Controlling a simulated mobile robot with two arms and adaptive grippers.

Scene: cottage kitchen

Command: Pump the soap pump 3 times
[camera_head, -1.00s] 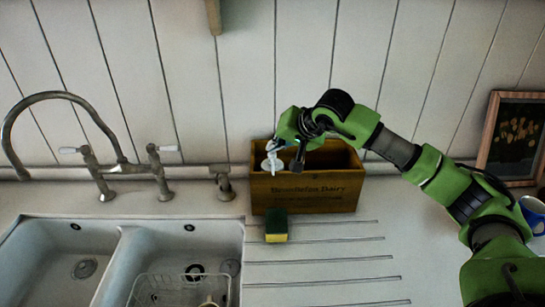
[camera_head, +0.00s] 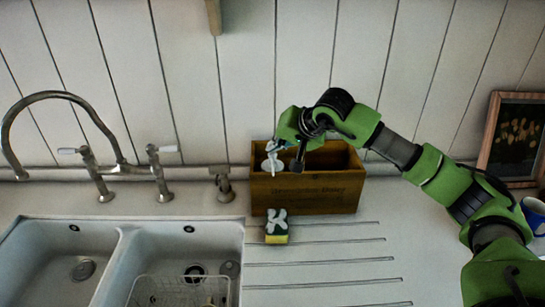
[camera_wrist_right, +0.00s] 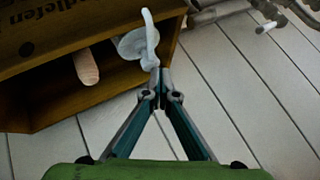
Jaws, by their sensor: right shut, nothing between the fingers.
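The white soap pump (camera_head: 272,164) stands at the left end of a wooden box; its pale head and spout also show in the right wrist view (camera_wrist_right: 140,44). My right gripper (camera_head: 280,145) is over the pump head, pointing down. In the right wrist view its closed fingertips (camera_wrist_right: 161,82) meet right at the pump head, with nothing between them. Whether they press on it I cannot tell. The pump's lower part is hidden by the box. A white blob (camera_head: 277,220) lies on the green and yellow sponge (camera_head: 277,238) in front of the box. My left gripper is not in view.
The wooden box (camera_head: 315,195) stands against the panelled wall. A double sink (camera_head: 117,262) with a bridge tap (camera_head: 155,170) is on the left. A wire basket (camera_head: 160,288) sits in the sink. A framed picture (camera_head: 514,140) and a blue mug (camera_head: 534,214) are at right.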

